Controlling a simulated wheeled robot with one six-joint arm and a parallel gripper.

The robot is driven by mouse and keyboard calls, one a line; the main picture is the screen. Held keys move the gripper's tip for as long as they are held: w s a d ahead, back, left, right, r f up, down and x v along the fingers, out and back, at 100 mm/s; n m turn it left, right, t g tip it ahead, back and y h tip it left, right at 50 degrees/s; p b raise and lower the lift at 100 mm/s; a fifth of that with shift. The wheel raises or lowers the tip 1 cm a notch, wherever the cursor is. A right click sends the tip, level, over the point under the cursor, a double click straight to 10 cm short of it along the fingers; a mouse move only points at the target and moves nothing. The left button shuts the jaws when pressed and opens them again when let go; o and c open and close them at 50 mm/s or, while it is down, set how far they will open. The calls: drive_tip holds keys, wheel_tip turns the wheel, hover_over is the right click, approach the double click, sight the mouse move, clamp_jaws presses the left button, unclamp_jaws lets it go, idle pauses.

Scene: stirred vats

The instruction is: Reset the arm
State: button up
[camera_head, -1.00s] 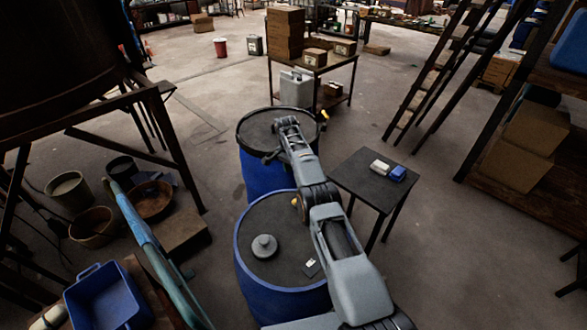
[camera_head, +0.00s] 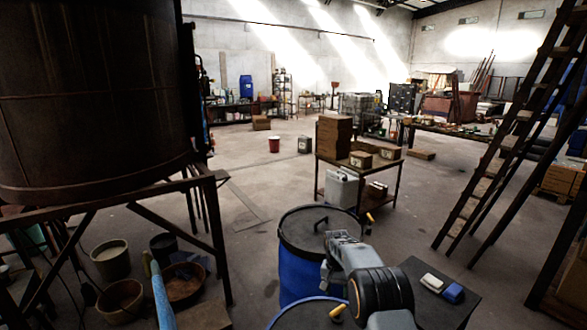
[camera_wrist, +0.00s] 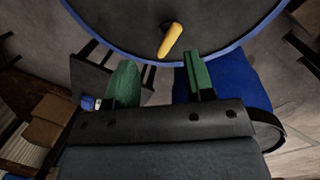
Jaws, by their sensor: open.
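My gripper (camera_wrist: 158,70) shows in the wrist view with its two green fingers apart and nothing between them. Beyond the fingertips is a blue-rimmed drum top (camera_wrist: 225,28) with a yellow handle (camera_wrist: 171,40) on it. In the head view the end of my arm (camera_head: 345,252) is in front of the far blue drum (camera_head: 300,268), over its lower right side; the fingers are hard to make out there. The near blue drum (camera_head: 300,318) is cut off by the bottom edge, with a yellow handle (camera_head: 337,312) near its rim.
A small dark table (camera_head: 425,305) with a white block (camera_head: 431,282) and a blue block (camera_head: 453,293) stands right of the drums. A cart with boxes (camera_head: 385,168) stands behind. A ladder (camera_head: 510,140) is at right, a large rusty vat (camera_head: 95,95) at left. Floor between is open.

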drive_tip(key=s+r+n+t+b, duration=0.1)
drive_tip(key=s+r+t, duration=0.1)
drive_tip(key=s+r, duration=0.4)
drive_tip(key=s+d+r+n+t+b, duration=0.1)
drive_tip(key=s+r, duration=0.4)
drive_tip(key=s, duration=1.1)
drive_tip(key=s+d+r+n+t+b, duration=0.1)
drive_tip(key=s+r+t, duration=0.2)
drive_tip(key=s+r, duration=0.3)
drive_tip(key=shift+s+r+n+y+b, duration=0.3)
drive_tip(key=shift+s+r, duration=0.05)
drive_tip(key=shift+s, duration=2.1)
